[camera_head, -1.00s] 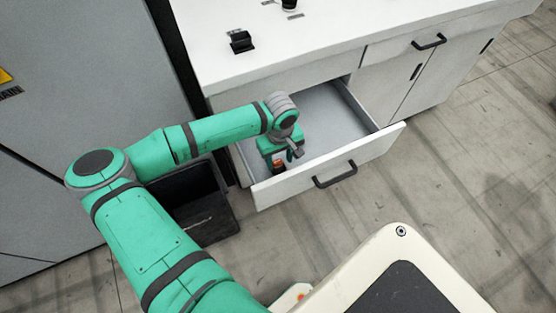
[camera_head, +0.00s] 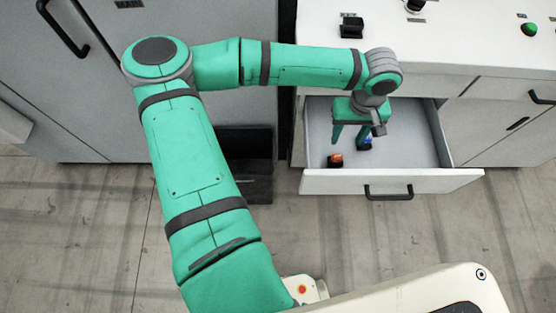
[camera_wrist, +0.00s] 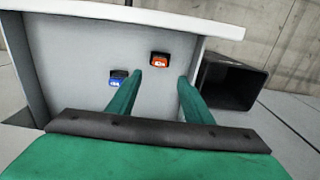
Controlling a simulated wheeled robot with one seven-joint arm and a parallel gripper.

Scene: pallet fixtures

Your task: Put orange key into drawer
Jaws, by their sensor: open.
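The orange key (camera_head: 335,160) lies on the floor of the open drawer (camera_head: 415,181), near the drawer's front panel. It also shows in the wrist view (camera_wrist: 159,59), beyond the gap between my fingers and apart from them. A blue key (camera_head: 364,144) lies in the same drawer, and in the wrist view (camera_wrist: 117,78) it is left of my left finger. My gripper (camera_head: 350,146) is open and empty, pointing down into the drawer. In the wrist view my gripper (camera_wrist: 160,80) has its fingers spread apart.
A white cabinet (camera_head: 455,40) stands above the drawer, with a black holder (camera_head: 351,27) and a green button (camera_head: 529,29) on top. A dark open bin (camera_wrist: 228,82) stands beside the drawer. The floor in front is clear.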

